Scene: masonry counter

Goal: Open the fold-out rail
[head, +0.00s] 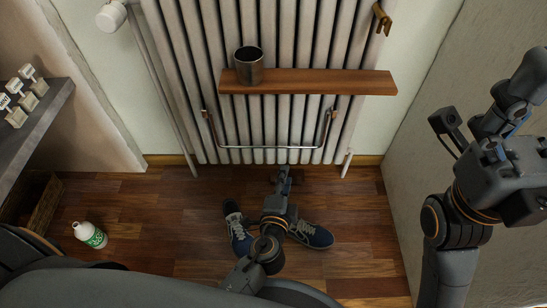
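The fold-out rail (270,147) is a thin U-shaped metal bar on the front of the white ribbed radiator (213,55). Its two ends meet brown brackets at left and right, and its crossbar hangs low, close to the radiator's lower part. My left gripper (284,177) is at bottom centre, below the crossbar in the picture and apart from it as far as I can see. Its fingers are small and dark, so I cannot tell if they are open. My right arm's dark end (485,130) is at the right, away from the rail; its finger state is unclear.
A wooden shelf (340,82) crosses the radiator above the rail, with a metal cup (249,66) on it. Blue shoes (312,235) lie on the floor near my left arm.

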